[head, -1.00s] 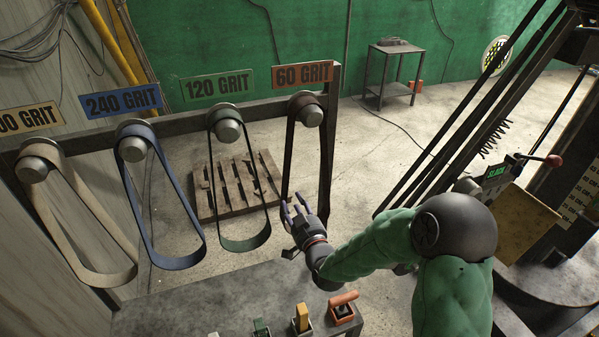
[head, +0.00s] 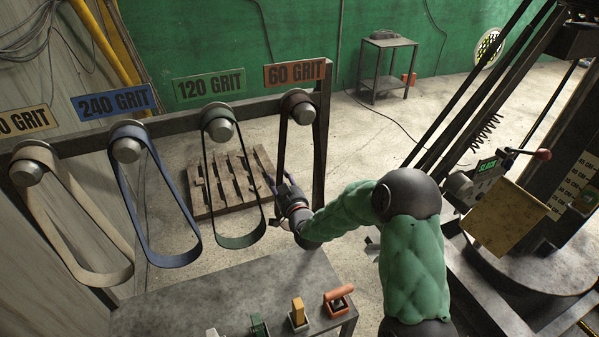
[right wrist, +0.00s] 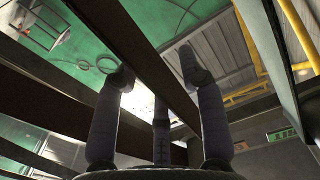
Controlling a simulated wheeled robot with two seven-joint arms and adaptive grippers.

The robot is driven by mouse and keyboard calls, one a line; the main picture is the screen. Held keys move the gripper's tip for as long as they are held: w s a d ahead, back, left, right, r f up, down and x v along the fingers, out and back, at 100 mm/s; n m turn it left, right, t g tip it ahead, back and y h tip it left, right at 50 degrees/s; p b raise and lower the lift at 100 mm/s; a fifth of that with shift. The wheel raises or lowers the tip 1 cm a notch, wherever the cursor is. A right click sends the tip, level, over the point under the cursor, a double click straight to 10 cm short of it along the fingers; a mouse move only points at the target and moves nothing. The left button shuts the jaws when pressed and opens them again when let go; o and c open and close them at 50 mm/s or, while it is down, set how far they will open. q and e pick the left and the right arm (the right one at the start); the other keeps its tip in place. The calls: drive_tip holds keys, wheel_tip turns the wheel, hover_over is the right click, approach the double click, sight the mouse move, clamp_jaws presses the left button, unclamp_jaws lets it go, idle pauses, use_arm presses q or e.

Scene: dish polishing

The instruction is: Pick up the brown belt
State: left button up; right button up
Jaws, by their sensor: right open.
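The brown belt (head: 281,145) hangs from the drum under the orange 60 GRIT sign (head: 295,73), at the right end of the rack. My right gripper (head: 280,183) is at the lower part of this belt, which it partly hides. In the right wrist view its fingers (right wrist: 158,82) are spread, and a dark brown band (right wrist: 135,55) runs diagonally between them. The fingers do not look closed on it; whether they touch it I cannot tell. My left gripper is not in view.
Green (head: 207,185), blue (head: 147,205) and beige (head: 80,235) belts hang to the left on the same rack.

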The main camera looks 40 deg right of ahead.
drive_tip(key=shift+w, duration=0.1)
clamp_jaws()
drive_tip(key=shift+r, duration=0.1)
